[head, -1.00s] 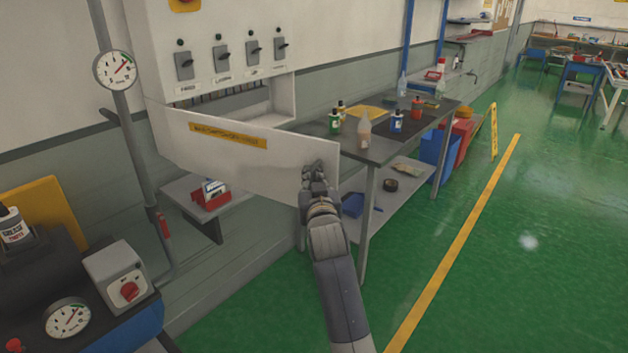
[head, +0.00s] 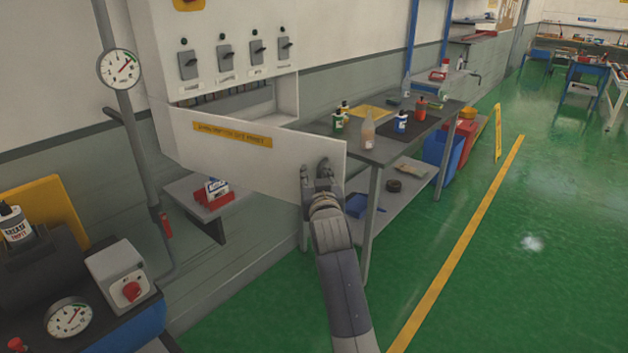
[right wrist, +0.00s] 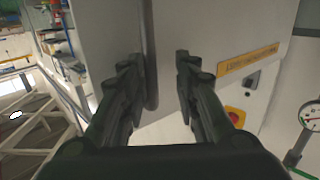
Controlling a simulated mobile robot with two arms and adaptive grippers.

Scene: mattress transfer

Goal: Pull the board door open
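The board door (head: 245,155) is a white panel with a yellow label strip, and it stands swung out from the white electrical board (head: 240,25). My right gripper (head: 322,170) is at the door's free right edge, with its two fingers spread apart. In the right wrist view, my right gripper (right wrist: 160,75) is open. A grey upright bar, apparently the door handle (right wrist: 150,50), shows between the fingers, nearer the left one. The labelled door (right wrist: 225,30) face lies to the right. I cannot tell whether a finger touches the bar. My left gripper is not in view.
A workbench (head: 385,152) with bottles stands behind the door's free edge. A gauge on a pipe (head: 119,69) is left of the board. A machine with a red-knob switch box (head: 123,276) is at the lower left. Green floor (head: 480,290) is clear at the right.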

